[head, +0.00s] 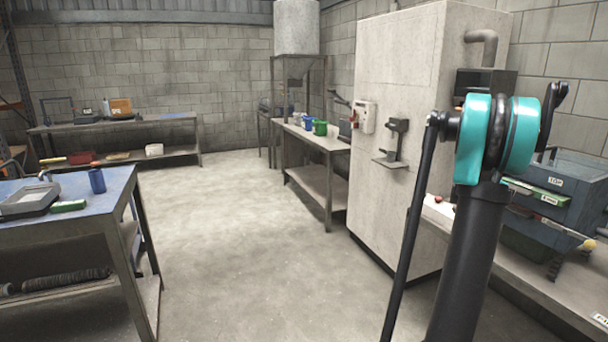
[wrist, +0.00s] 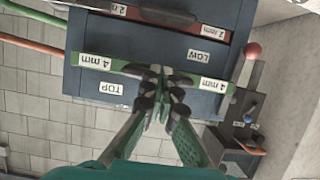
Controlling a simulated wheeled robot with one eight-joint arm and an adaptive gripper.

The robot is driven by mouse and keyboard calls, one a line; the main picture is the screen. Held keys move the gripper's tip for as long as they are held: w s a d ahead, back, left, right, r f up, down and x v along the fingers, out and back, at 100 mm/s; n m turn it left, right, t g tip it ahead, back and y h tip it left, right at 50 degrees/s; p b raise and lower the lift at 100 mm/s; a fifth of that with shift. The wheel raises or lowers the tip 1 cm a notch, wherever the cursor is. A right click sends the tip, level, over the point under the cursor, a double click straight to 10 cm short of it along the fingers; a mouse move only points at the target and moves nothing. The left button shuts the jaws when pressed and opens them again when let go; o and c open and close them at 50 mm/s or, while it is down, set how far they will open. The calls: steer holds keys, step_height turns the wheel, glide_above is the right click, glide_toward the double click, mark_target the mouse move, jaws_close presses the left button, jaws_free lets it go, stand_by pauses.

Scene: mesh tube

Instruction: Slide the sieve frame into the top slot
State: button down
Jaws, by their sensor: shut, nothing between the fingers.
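The sieve box (wrist: 185,55) is a blue-grey housing, seen upside down in the wrist view, with TOP and LOW labels. It also stands on the right-hand bench in the head view (head: 575,178). A green sieve frame (wrist: 110,66) marked 4 mm shows its front bar across the housing between these labels, roughly parallel to its edge. How deep it sits is unclear. My gripper (wrist: 156,78) is shut and empty, its fingertips at the middle of the green bar; contact cannot be told. In the head view my arm hides the gripper. A red 2 mm frame (wrist: 213,32) lies beyond the LOW label.
A red ball knob (wrist: 253,50) and a small fitting with a blue knob (wrist: 250,118) stand beside the housing. A tall pale cabinet (head: 395,130) is left of the arm. A blue-topped table (head: 75,215) stands at the left; the floor between is clear.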

steer(key=shift+w+d, duration=0.35)
steer(key=shift+d, duration=0.5)
steer(key=shift+w+d, duration=0.3)
steer(key=shift+d, duration=0.5)
steer(key=shift+w+d, duration=0.35)
steer(key=shift+d, duration=0.5)
steer(key=s+a, duration=0.2)
steer(key=a, duration=0.4)
steer(key=shift+s+a, duration=0.3)
steer(key=shift+s, duration=0.05)
steer(key=s+a+f+n+y, duration=0.2)
steer(key=s+a+f, duration=0.15)
steer(key=a, duration=0.55)
steer(key=s+a+f+n+y, duration=0.2)
steer(key=s+a+f, duration=0.15)
steer(key=a, duration=0.55)
steer(key=s+a+f+n+y, duration=0.1)
steer(key=s+a+f+y, duration=0.2)
steer(key=a, duration=0.6)
steer(key=s+a+f+n+y, duration=0.3)
steer(key=s+a+f, duration=0.3)
steer(key=s+a, duration=0.4)
steer(key=s+a+f+n+g+y, duration=0.1)
steer(key=s+a+f+n, duration=0.4)
steer(key=s+a, duration=0.6)
steer(key=a+f+y, duration=0.1)
steer(key=a, duration=0.1)
steer(key=shift+s+a+y, duration=0.2)
steer(key=shift+a+y, duration=0.2)
